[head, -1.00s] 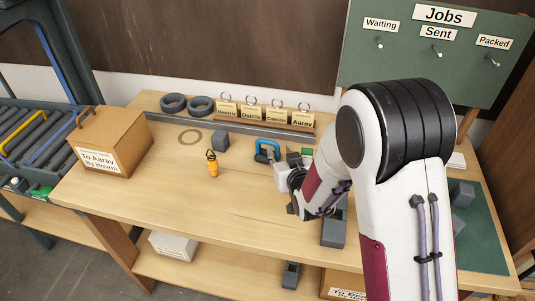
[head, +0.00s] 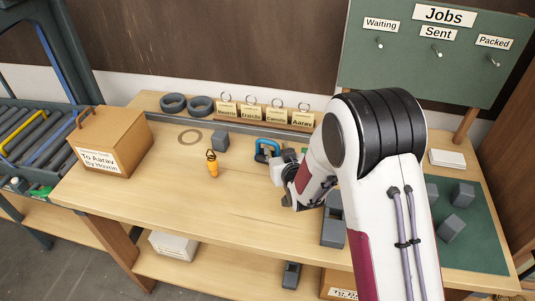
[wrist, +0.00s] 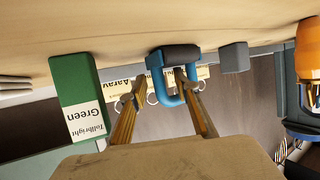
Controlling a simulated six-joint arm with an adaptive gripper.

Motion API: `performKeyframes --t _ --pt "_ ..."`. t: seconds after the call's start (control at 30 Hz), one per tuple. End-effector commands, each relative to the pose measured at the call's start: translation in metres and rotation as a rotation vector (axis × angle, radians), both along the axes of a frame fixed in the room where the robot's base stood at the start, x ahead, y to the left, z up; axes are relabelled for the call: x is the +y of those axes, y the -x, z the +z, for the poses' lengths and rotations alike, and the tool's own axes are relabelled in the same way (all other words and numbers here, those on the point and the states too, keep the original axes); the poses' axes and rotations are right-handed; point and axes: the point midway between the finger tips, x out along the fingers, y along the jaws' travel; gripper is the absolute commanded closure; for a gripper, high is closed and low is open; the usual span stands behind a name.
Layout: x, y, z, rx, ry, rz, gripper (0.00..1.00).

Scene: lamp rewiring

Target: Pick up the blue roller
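The blue roller (head: 267,150) lies on the table right of a grey cube in the head view, partly hidden by my wrist. In the wrist view the blue roller (wrist: 157,78) shows a blue U-shaped frame with a dark grey cylinder. My gripper (wrist: 159,82) is open and empty, its two fingers pointing toward the roller. The right fingertip overlaps the loop of the frame and the left one is beside it; I cannot tell whether they touch. In the head view my fingertips are hidden.
A green box (wrist: 78,90) stands left of the roller in the wrist view. A grey cube (head: 220,140) and an orange lantern-like item (head: 212,165) are nearby. Labelled tags (head: 252,114) stand behind. A carton (head: 112,140) is at left. The front left table is clear.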

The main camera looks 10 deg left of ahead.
Motion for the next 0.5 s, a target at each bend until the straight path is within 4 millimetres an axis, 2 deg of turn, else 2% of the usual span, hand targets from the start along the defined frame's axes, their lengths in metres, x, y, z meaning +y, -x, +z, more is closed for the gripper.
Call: performKeyframes --t 0.13,0.23,0.27,0.5 --pt "0.0 0.0 0.0001 0.0 0.0 0.0 0.69" --pt "0.0 0.0 0.0001 0.0 0.0 0.0 0.95" --pt "0.0 0.0 0.0001 0.0 0.0 0.0 1.0" --pt "0.0001 -0.0002 0.0007 -0.001 0.0 0.0 1.0"
